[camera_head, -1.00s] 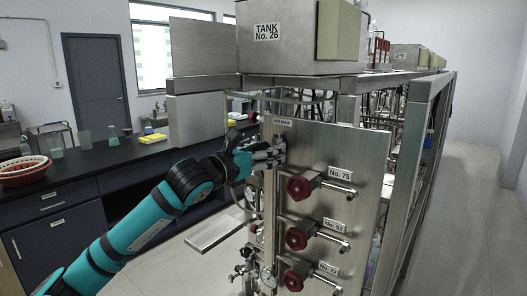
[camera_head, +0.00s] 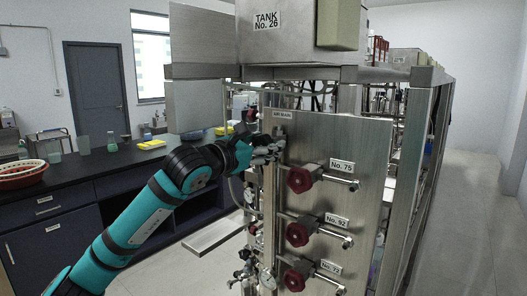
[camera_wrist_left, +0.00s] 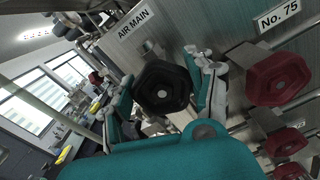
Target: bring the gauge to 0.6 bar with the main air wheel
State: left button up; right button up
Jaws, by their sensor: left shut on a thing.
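The main air wheel, a black hexagonal handwheel (camera_wrist_left: 163,88), sits below the "AIR MAIN" label in the left wrist view. My left gripper (camera_wrist_left: 166,92) has a finger on each side of the wheel and is shut on it. In the head view the left gripper (camera_head: 268,151) is at the top left of the steel panel, and the wheel is hidden by it. A round white-faced gauge (camera_head: 266,279) shows low on the pipework; its reading is too small to tell. Another small dial (camera_head: 249,195) shows higher up. My right gripper is not in view.
Red handwheels stand below and right on the panel: No. 75 (camera_head: 300,180), No. 92 (camera_head: 299,234) and No. 72 (camera_head: 296,279). A metal tank (camera_head: 285,35) sits above. A dark bench (camera_head: 100,165) lies left. The aisle on the right is clear.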

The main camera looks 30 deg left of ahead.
pick_arm(q)
jog(key=o, duration=1.2)
jog(key=s, duration=1.2)
jog(key=shift+a, duration=0.4)
